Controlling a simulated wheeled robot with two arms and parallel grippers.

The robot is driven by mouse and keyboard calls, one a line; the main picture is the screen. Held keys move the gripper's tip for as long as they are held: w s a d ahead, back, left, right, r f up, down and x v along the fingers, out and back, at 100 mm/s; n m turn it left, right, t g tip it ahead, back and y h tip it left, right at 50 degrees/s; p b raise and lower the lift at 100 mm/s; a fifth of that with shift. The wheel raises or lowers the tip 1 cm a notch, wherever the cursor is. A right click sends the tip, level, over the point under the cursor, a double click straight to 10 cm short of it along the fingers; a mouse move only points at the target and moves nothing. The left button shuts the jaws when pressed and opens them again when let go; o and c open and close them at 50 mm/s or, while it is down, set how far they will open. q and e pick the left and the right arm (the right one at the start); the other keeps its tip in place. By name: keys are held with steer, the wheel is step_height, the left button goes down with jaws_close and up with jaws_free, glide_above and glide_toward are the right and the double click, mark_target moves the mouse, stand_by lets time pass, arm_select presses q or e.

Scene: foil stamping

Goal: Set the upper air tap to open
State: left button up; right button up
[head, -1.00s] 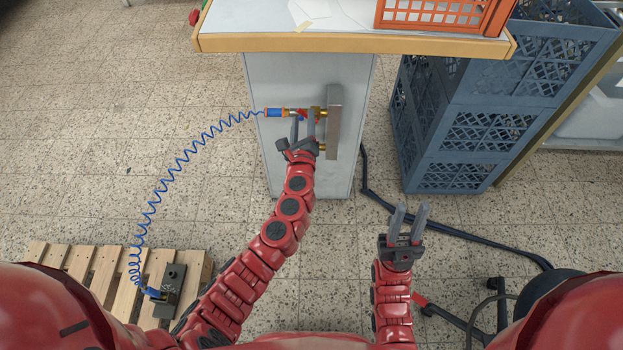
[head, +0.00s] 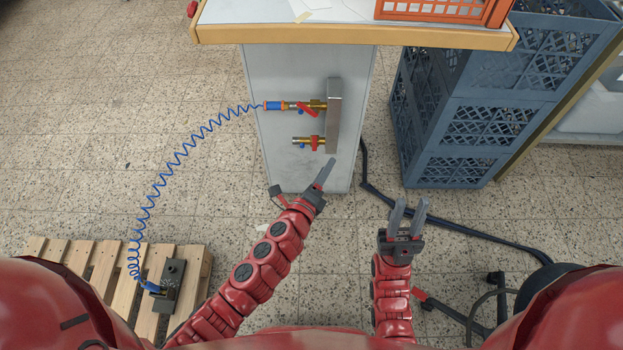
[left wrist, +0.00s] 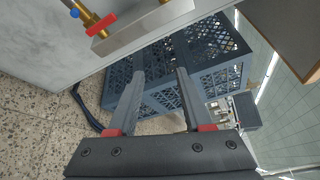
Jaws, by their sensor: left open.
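The upper air tap (head: 289,105) is brass with a red lever and sits on a grey metal block (head: 333,115) on the cabinet side. Its red lever (head: 308,109) lies slanted across the brass body. The lower tap (head: 301,140), also brass with a red handle, is below it. One red-handled tap (left wrist: 101,24) shows at the top left of the left wrist view. My left gripper (head: 326,172) is below both taps, apart from them. In the left wrist view it (left wrist: 160,73) is open and empty. My right gripper (head: 409,206) is open and empty, to the right.
A coiled blue hose (head: 167,178) runs from the upper tap to a dark device (head: 173,280) on a wooden pallet (head: 103,268). Stacked blue crates (head: 472,120) stand right of the cabinet (head: 290,75). A worktop edge (head: 350,37) overhangs the taps. A dark cable crosses the floor.

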arm_select(q)
steer(key=s+a+r+n+t+h+b, duration=0.1)
steer(key=s+a+r+n+t+h, duration=0.2)
steer(key=s+r+n+h, duration=0.5)
steer(key=shift+s+a+r+n+t+h+b, duration=0.15)
steer(key=shift+s+r+n+t+h+b, duration=0.45)
steer(key=shift+r, duration=1.1)
steer(key=shift+s+m, duration=0.2)
steer(key=shift+m, duration=0.1)
